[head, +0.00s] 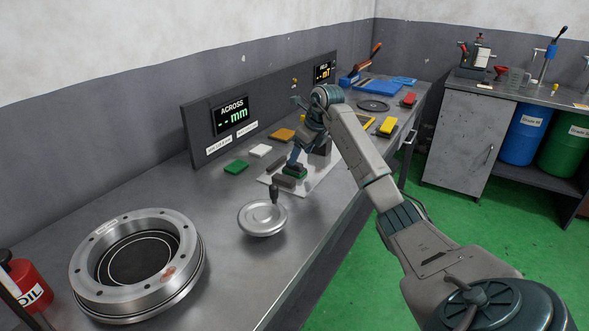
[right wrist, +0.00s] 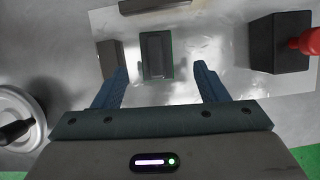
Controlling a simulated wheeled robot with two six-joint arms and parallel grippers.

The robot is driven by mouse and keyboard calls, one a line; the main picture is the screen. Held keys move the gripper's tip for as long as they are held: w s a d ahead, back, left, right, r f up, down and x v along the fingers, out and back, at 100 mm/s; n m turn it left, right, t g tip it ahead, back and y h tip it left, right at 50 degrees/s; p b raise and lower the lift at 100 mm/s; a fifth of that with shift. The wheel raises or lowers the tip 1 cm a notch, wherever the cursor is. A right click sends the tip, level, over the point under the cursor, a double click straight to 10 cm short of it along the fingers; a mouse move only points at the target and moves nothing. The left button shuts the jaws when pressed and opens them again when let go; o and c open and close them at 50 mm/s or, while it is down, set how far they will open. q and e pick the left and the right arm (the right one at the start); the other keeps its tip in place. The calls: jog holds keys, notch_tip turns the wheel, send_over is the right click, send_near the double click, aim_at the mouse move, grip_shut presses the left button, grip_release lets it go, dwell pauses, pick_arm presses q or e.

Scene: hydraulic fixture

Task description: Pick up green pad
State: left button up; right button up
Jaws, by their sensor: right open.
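A dark block with a green edge (right wrist: 157,55) lies on a shiny pale sheet in the right wrist view. In the head view its green edge (head: 296,172) shows by my right gripper (head: 292,165). In the right wrist view my right gripper (right wrist: 160,75) is open and empty, its blue fingers on either side of the near end of that block, with gaps to both. Another green pad (head: 236,167) lies flat on the bench, left of the gripper in the head view. My left gripper is not in view.
A grey block (right wrist: 110,56) sits close left of the dark block. A black block (right wrist: 278,42) with a red knob stands right. A round metal lid (head: 262,218) and large flanged ring (head: 137,262) are nearer on the bench. White (head: 260,151) and orange (head: 282,134) pads lie behind.

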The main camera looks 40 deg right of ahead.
aim_at(297, 163)
jog(key=x, duration=0.2)
jog(key=p+x, duration=0.1)
jog(key=shift+w+a+f, duration=0.1)
jog(key=shift+a+f, duration=0.2)
jog(key=shift+f, duration=0.05)
jog(key=shift+w+f, duration=0.2)
jog(key=shift+f, duration=0.35)
jog(key=c, duration=1.1)
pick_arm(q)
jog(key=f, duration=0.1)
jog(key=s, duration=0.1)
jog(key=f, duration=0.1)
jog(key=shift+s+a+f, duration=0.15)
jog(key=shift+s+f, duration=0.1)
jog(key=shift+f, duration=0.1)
pick_arm(e)
jog(key=shift+r, duration=0.1)
